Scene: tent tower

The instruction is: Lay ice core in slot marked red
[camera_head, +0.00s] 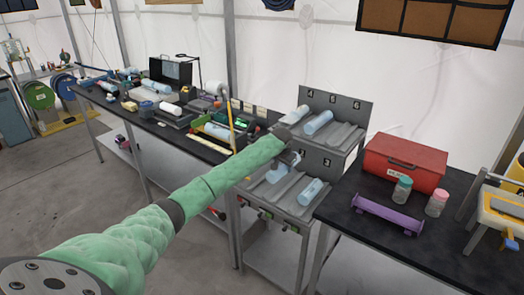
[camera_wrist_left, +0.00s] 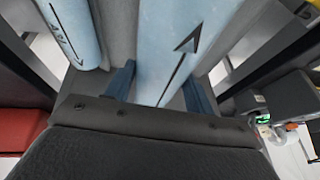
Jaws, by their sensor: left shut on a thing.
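My left gripper (camera_head: 286,131) reaches the upper tier of a grey two-tier rack (camera_head: 349,103). It is shut on the near end of a light blue ice core (camera_head: 297,114) at the left, beside the 4 label. In the left wrist view this core (camera_wrist_left: 182,40) shows a dark arrow between my blue fingers (camera_wrist_left: 160,86). I cannot tell whether it rests in the groove or sits just above it. A second core (camera_head: 319,122) lies to its right, apart from it, and also shows in the wrist view (camera_wrist_left: 72,32). A red slot mark is not clear. My right gripper is out of view.
The lower tier holds another core (camera_head: 311,192) and a pale blue piece (camera_head: 277,173) partly behind my arm. The upper groove at right (camera_head: 346,136) is empty. A red box (camera_head: 405,160), two jars and a purple holder (camera_head: 387,213) stand on the right table.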

